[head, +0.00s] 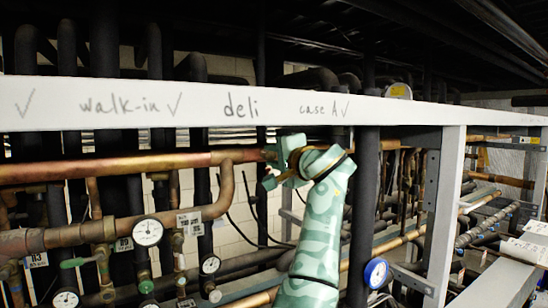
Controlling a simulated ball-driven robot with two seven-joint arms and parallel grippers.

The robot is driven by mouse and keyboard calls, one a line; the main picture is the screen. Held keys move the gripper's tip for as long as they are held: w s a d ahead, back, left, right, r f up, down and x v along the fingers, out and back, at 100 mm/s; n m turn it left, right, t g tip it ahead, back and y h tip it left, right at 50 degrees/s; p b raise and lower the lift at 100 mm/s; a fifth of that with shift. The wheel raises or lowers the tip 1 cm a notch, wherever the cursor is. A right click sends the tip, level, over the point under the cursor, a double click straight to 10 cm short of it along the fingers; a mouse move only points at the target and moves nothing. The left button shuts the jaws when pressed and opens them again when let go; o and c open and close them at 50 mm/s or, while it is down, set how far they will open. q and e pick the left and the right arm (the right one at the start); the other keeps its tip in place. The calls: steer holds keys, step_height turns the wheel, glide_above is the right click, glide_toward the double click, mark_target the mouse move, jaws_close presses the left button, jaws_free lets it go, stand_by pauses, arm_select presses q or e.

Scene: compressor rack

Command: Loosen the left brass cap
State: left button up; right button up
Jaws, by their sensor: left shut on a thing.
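My left gripper (270,167), pale green, is in the head view just right of centre, below the white lettered beam. It is shut at the right end of the long copper pipe (130,166). A small orange-brown piece (270,156) shows at its fingers, and I take it to be the left brass cap. The fingers hide most of it, so I cannot see its threads or how far it is turned. My left arm reaches up to it from the bottom of the view. My right gripper is not in view.
The white beam (200,104) with handwriting crosses above the gripper. Pressure gauges (148,232) and valves crowd the lower left. A blue-rimmed gauge (376,272) is right of my arm. A grey upright post (445,215) stands farther right. Dark insulated pipes fill the background.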

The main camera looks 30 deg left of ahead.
arm_select(q)
steer(key=n, duration=0.5)
steer(key=shift+f, duration=0.25)
steer(key=n, duration=0.4)
steer(key=shift+f+n+b, duration=0.1)
steer(key=shift+n+b, duration=0.2)
steer(key=shift+n, duration=0.1)
steer(key=n, duration=0.5)
steer(key=shift+n, duration=0.3)
steer(key=n, duration=0.4)
steer(key=shift+b, duration=0.3)
steer(key=n, duration=0.5)
steer(key=shift+w+d, duration=0.1)
steer(key=n, duration=1.4)
steer(key=shift+b, duration=0.3)
